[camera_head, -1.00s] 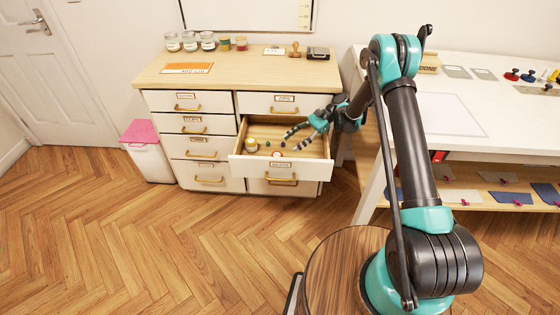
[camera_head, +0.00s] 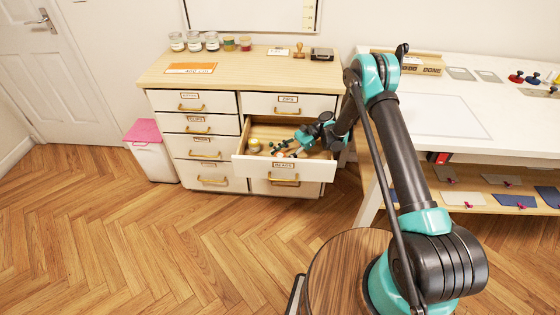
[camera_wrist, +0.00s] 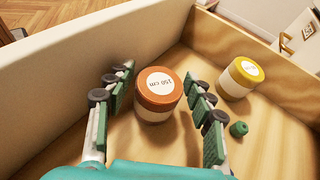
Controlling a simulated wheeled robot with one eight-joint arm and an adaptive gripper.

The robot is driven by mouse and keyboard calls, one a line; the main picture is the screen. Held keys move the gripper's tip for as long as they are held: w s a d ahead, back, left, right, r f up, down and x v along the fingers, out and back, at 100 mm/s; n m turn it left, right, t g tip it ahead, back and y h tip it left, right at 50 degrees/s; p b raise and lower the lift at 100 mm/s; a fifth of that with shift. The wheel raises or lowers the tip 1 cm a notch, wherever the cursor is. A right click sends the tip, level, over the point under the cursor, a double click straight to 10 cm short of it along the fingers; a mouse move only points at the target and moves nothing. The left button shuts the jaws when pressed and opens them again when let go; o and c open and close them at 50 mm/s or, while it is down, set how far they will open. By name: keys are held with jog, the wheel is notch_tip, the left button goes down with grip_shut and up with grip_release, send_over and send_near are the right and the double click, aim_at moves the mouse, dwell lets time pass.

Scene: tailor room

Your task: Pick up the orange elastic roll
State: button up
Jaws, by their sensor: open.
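The orange elastic roll (camera_wrist: 157,95) stands upright in the open drawer, its round label reading 150 cm. My gripper (camera_wrist: 160,92) is open, with one finger on each side of the roll; I see gaps between the fingers and the roll, and no clear contact. In the head view my gripper (camera_head: 284,146) reaches down into the open drawer (camera_head: 258,165), and the fingers largely hide the roll there.
A yellow-topped roll (camera_wrist: 240,77) stands to the right of the orange one, with a small green piece (camera_wrist: 239,128) near it. The drawer's pale front wall (camera_wrist: 80,75) runs close beside the left finger. The cabinet top (camera_head: 240,66) holds jars and stamps.

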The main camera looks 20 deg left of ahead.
jog(key=c, duration=0.9)
jog(key=shift+r, duration=0.15)
